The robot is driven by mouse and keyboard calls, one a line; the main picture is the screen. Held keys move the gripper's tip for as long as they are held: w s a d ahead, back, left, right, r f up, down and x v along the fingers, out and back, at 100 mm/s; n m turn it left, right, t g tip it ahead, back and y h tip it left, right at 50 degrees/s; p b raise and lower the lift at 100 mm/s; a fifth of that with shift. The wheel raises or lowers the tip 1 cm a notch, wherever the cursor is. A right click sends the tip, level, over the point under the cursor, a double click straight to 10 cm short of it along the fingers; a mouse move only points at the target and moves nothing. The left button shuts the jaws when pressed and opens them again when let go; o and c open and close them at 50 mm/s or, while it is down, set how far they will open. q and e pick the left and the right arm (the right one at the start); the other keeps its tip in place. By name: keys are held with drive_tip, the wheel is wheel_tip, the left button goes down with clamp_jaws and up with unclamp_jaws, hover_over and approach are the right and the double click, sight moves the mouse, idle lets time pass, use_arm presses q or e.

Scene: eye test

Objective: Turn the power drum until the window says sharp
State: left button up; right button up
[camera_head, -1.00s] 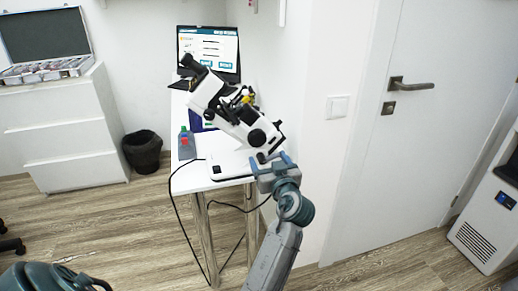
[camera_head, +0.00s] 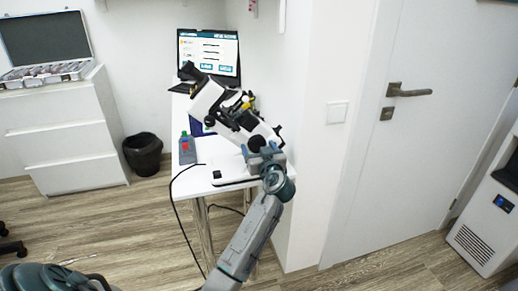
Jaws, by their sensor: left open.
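A white and black optical instrument (camera_head: 207,98) stands tilted on the white table, with dark round knobs on its side. One dark knob (camera_head: 256,143) sits low on it, right at my left gripper. I cannot tell which part is the power drum, and no window lettering is readable. My left gripper (camera_head: 263,150) is open, in front of the instrument's lower end, its fingertips overlapping that knob's lower edge. Whether they touch it I cannot tell. My right gripper is not in view.
A laptop (camera_head: 209,51) stands at the back of the white table (camera_head: 186,183). A grey bottle with a red label (camera_head: 186,149) stands at its left edge. A black cable hangs down the front. A wall and a door (camera_head: 430,150) bound the right side.

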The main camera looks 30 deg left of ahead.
use_arm(q)
drive_tip(key=c, duration=1)
drive_tip(key=shift+m, duration=1)
drive_tip(key=shift+m+p, duration=0.4)
drive_tip(key=shift+m, duration=0.5)
drive_tip(key=m+p, duration=0.1)
drive_tip(key=m, duration=0.2)
drive_tip(key=m+p, duration=0.2)
drive_tip(key=m, duration=0.2)
drive_tip(key=shift+s+r, duration=0.1)
drive_tip(key=shift+r, duration=0.1)
drive_tip(key=m+p, duration=0.3)
drive_tip(key=m, duration=0.2)
drive_tip(key=shift+a, duration=0.1)
drive_tip(key=shift+m, duration=0.5)
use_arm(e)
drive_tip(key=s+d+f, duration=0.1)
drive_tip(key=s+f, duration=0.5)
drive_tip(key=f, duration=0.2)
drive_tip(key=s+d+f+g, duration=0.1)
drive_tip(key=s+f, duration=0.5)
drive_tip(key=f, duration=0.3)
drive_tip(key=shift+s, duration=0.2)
